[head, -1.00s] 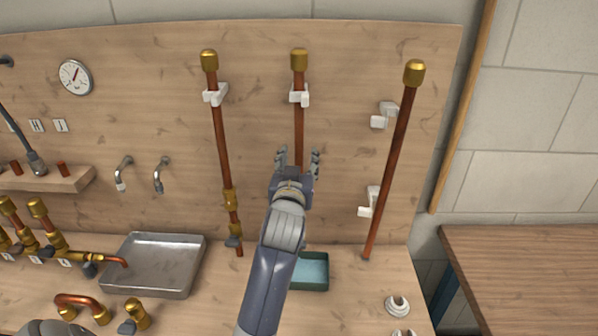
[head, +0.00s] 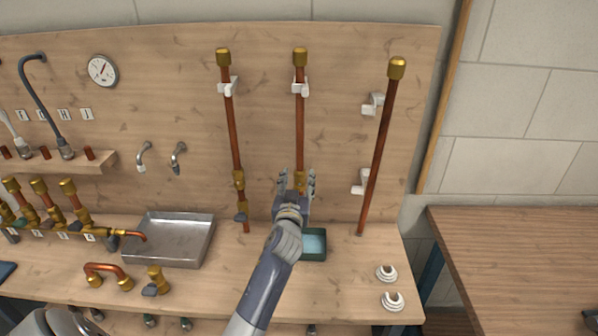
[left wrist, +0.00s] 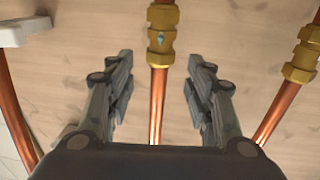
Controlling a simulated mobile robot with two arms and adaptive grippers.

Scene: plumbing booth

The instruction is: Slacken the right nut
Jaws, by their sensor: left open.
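Brass nuts (head: 300,180) sit on the middle copper pipe (head: 299,130), the right-hand of the two pipes with brass fittings. In the head view my gripper partly hides them. In the left wrist view the brass fitting (left wrist: 162,38) shows on its pipe (left wrist: 158,100). My left gripper (head: 297,178) is open and empty. In the left wrist view its fingers (left wrist: 160,85) stand apart on both sides of the pipe's line, with the fitting beyond their tips. Whether they reach around the pipe cannot be told. My right gripper is not in view.
A left pipe (head: 234,130) with brass fittings (head: 239,180) stands beside the middle one. A right pipe (head: 380,140) leans near white clips (head: 360,182). A green tray (head: 314,245) and a metal basin (head: 172,240) are on the bench. White rings (head: 387,273) lie at the right.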

